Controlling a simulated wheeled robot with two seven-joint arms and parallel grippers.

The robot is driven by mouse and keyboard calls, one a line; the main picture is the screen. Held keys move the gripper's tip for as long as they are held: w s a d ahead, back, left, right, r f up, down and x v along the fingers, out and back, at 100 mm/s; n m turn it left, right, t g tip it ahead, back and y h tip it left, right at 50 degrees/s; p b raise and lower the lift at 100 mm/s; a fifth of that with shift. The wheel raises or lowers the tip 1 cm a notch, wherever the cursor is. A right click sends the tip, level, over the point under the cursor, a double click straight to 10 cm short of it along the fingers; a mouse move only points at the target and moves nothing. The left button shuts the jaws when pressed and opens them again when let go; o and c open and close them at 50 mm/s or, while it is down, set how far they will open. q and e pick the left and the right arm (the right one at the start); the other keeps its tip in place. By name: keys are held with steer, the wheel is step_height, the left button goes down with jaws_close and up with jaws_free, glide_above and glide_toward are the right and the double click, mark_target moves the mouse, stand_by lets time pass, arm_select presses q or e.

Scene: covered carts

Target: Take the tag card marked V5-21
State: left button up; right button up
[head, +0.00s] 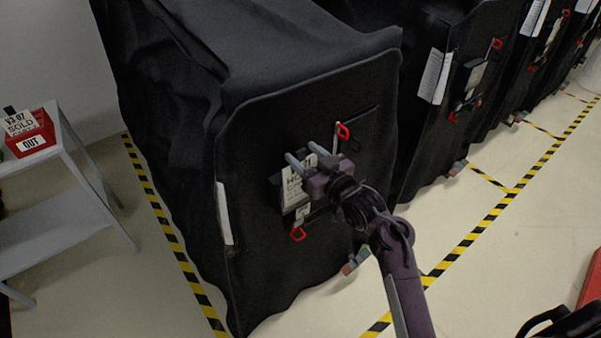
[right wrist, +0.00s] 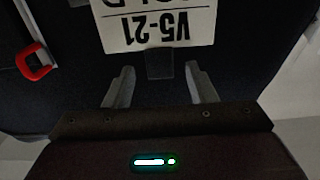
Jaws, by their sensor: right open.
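The tag card marked V5-21 (right wrist: 160,28) appears upside down at the top of the right wrist view, with part of another word cut off by the edge. In the head view, the card (head: 294,190) is on the front of the nearest black covered cart (head: 265,130), partly hidden by my gripper. My right gripper (head: 304,158) is open in front of the card, with nothing between its fingers. In the right wrist view, its fingertips (right wrist: 160,80) lie below the card's edge, either side of a dark tab (right wrist: 160,63). My left gripper is out of view.
Red loops (head: 343,131) hang near the card. A white sheet (head: 223,213) is at the cover's left edge. More covered carts (head: 480,50) stand to the right. A red OUT box (head: 32,144) holding a SOLD card is on a grey table (head: 72,140) at left.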

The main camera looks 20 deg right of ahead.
steer(key=shift+x, duration=1.05)
steer(key=shift+s, duration=0.1)
jaws_close()
steer(key=shift+r, duration=0.1)
